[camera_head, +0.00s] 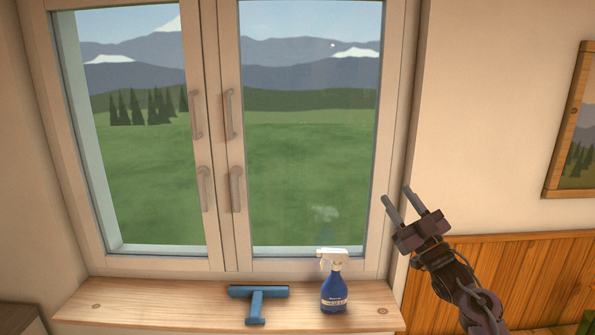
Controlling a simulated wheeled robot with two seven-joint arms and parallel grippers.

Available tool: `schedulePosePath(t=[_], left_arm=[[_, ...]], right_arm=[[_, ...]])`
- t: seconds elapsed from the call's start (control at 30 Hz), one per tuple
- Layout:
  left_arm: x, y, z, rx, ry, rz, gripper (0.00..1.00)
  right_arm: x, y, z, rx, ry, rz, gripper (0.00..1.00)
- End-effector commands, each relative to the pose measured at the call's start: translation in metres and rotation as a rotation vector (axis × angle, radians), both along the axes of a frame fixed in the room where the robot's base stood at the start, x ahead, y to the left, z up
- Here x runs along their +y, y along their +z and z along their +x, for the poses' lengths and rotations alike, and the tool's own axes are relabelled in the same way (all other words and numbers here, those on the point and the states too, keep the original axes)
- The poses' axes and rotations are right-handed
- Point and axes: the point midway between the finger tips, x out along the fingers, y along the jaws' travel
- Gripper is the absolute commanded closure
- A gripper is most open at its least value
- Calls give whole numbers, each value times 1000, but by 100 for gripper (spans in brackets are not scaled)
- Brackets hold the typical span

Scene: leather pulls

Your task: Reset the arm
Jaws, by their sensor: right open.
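My right gripper (400,200) is raised at the right side of the window, in front of the frame's right edge. Its two fingers point up and to the left, apart, with nothing between them. My left gripper does not show. The window (222,130) has two panes side by side with several leather-brown pulls, including a pull (236,189) on the right pane. Both panes look closed or nearly so. A pale smudge (325,214) is on the lower right pane.
A blue spray bottle (334,290) with a white head stands on the wooden sill (140,308). A blue squeegee (257,301) lies left of it. A framed picture (578,130) hangs on the right wall. The left part of the sill is clear.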

Motion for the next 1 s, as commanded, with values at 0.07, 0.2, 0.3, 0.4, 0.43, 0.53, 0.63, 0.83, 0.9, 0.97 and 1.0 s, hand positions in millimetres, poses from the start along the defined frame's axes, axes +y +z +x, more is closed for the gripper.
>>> schedulePosePath(t=[0.07, 0.2, 0.3, 0.4, 0.43, 0.53, 0.63, 0.83, 0.9, 0.97, 1.0], left_arm=[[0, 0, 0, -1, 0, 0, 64], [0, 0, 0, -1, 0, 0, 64], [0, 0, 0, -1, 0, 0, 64], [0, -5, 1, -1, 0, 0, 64], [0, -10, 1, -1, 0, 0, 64], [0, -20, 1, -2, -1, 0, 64], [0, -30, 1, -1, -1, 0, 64], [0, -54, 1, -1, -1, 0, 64], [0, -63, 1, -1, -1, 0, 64], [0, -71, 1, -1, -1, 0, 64], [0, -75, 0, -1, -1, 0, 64]], right_arm=[[-22, -16, 22, 106, -147, -35, 58], [-64, -46, 48, 295, -375, -82, 58], [-93, -68, 56, 425, -505, -102, 58], [-114, -103, 57, 549, -597, -118, 58], [-112, -123, 57, 567, -590, -122, 58], [-109, -174, 53, 631, -583, -131, 58], [-106, -230, 47, 701, -577, -140, 58], [-99, -359, 19, 869, -563, -167, 58], [-96, -406, 5, 930, -560, -177, 58], [-93, -445, -9, 983, -554, -186, 58], [-91, -471, -19, 1019, -551, -191, 58]])
